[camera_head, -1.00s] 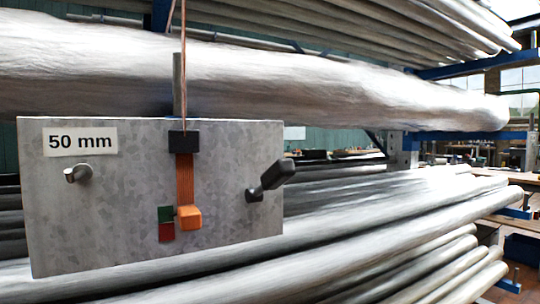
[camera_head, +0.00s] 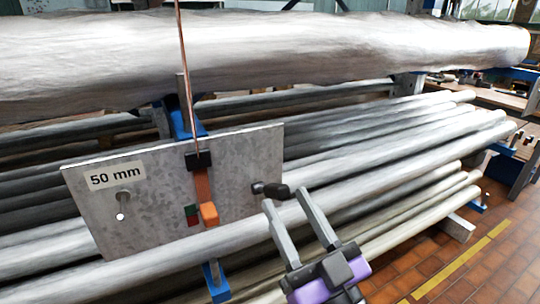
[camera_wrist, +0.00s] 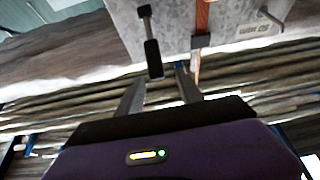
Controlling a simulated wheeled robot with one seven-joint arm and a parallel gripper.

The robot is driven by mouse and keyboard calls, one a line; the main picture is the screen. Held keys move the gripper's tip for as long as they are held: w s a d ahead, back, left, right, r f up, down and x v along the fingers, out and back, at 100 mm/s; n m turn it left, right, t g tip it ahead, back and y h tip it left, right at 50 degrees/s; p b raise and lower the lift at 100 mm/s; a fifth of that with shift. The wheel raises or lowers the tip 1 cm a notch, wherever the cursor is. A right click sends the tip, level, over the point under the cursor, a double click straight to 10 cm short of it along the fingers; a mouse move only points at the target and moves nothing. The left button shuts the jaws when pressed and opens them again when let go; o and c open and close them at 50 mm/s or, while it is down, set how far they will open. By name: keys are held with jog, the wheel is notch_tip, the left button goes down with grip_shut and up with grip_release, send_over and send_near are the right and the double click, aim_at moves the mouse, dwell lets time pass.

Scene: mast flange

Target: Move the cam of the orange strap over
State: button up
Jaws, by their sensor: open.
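The orange cam (camera_head: 209,213) is a small block at the lower end of the orange strap (camera_head: 202,185), on a grey metal plate (camera_head: 245,170) labelled 50 mm. A green patch over a red patch (camera_head: 193,221) sits just left of the cam. A black clip (camera_head: 199,160) covers the strap's top; it shows in the wrist view too (camera_wrist: 201,41). My gripper (camera_head: 285,197) is open and empty, right of the cam and apart from it, near the black handle (camera_head: 272,190). In the wrist view the handle (camera_wrist: 153,57) appears between my fingertips (camera_wrist: 159,77); contact cannot be told. The cam is not visible there.
A thin cord (camera_head: 183,50) rises above the clip. A thick wrapped bundle (camera_head: 250,50) lies above, and long metal tubes (camera_head: 400,155) run behind the plate. Brick floor (camera_head: 450,250) is open at lower right.

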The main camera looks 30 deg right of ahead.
aim_at(275, 184)
jog(key=shift+g, duration=0.3)
jog(key=x, duration=0.2)
jog(key=f+p+x, duration=0.1)
jog(key=x, duration=0.3)
jog(key=shift+w+d+p, duration=0.25)
jog(key=shift+w+p, duration=0.15)
jog(key=shift+w, duration=0.25)
jog(key=shift+w+r, duration=0.15)
jog(key=shift+w, duration=0.5)
grip_shut()
